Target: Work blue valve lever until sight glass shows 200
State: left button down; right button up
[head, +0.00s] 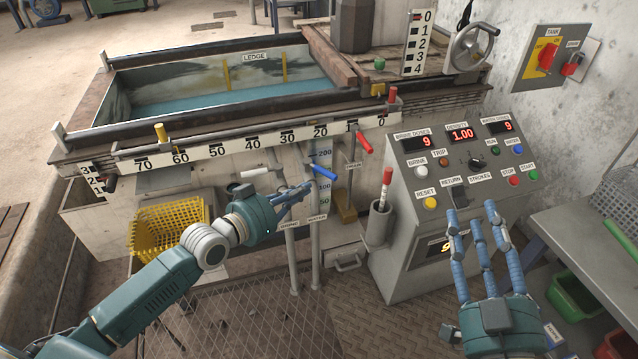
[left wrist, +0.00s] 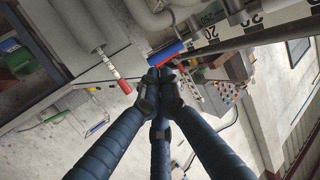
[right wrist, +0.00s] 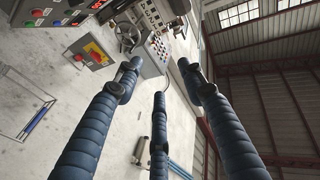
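The blue valve lever (head: 321,172) sticks out to the lower right on the tank front, beside the sight glass scale (head: 325,156), marked 200, 100 and 50. The liquid level in it is too small to read. My left gripper (head: 309,187) is just below and left of the lever. In the left wrist view, the blue lever (left wrist: 165,51) lies just beyond my fingertips (left wrist: 160,76), which are drawn together with nothing seen between them. Whether they touch the lever is unclear. My right gripper (head: 472,209) is open and empty before the control panel, fingers spread.
A white lever (head: 254,172) is left of the blue one; a red drain lever (head: 365,142) is to its right. The control panel (head: 410,173) shows 9, 1.00 and 9. A yellow basket (head: 150,232) stands left. A grey bench (head: 575,215) is at right.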

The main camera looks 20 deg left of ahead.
aim_at(326, 173)
pick_arm(q)
jog(key=b+x, duration=0.2)
jog(key=x, duration=0.5)
pick_arm(e)
jog(key=s+r+t+y, duration=0.2)
jog(key=s+r+t, duration=0.4)
jog(key=r, duration=0.6)
jog(key=shift+y, duration=0.3)
jog(key=shift+f, duration=0.1)
